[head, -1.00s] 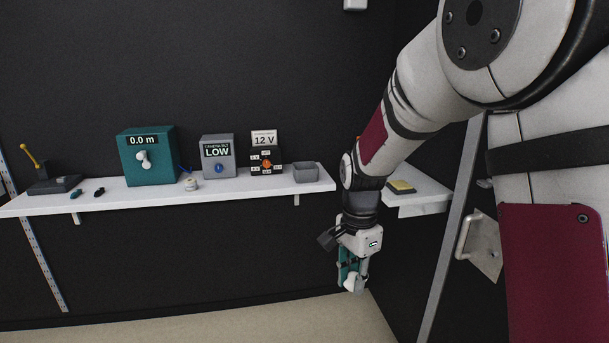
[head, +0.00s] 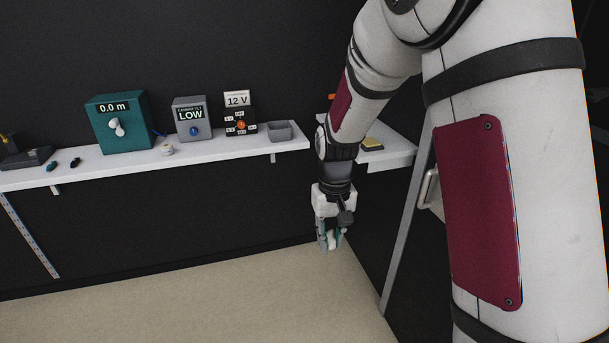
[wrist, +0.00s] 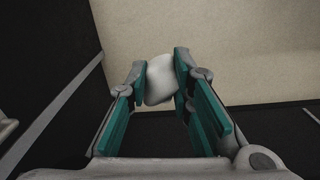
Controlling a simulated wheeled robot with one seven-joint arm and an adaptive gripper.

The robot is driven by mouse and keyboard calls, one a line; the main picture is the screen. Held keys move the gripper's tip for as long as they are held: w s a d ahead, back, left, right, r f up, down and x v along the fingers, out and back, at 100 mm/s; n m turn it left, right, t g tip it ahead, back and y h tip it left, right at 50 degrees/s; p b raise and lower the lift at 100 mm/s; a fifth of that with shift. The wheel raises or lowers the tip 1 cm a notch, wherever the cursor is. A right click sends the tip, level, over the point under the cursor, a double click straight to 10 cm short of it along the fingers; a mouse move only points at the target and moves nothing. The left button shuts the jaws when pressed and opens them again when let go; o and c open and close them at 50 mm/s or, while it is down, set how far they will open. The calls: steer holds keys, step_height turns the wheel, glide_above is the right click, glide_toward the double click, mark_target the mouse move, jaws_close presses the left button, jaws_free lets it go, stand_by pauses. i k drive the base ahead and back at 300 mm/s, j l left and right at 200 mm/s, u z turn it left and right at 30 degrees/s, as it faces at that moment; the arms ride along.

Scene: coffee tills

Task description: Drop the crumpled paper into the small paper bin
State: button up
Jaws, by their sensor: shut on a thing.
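My gripper (head: 330,238) hangs pointing down in the head view, below shelf height and in front of the dark wall. It is shut on the crumpled paper (wrist: 161,79), a white rounded lump held between the teal finger pads in the wrist view. The paper also shows as a small white spot at the fingertips in the head view (head: 332,241). Beneath it the wrist view shows only floor and dark wall. I cannot make out a paper bin in either view; a small grey open container (head: 279,131) sits at the right end of the shelf.
The white wall shelf (head: 100,172) carries a teal box (head: 120,124), a grey box reading LOW (head: 189,119) and a 12 V panel (head: 239,116). A side shelf (head: 392,154) with a yellow-topped item (head: 372,144) is behind my arm. The beige floor (head: 210,300) is clear.

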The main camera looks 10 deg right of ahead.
mark_target(283, 136)
steer(key=i+j+z, duration=0.1)
steer(key=i, duration=0.3)
steer(key=i+j+z, duration=0.1)
steer(key=i, duration=0.3)
steer(key=i+j+z, duration=0.1)
steer(key=i, duration=0.25)
steer(key=j, duration=0.1)
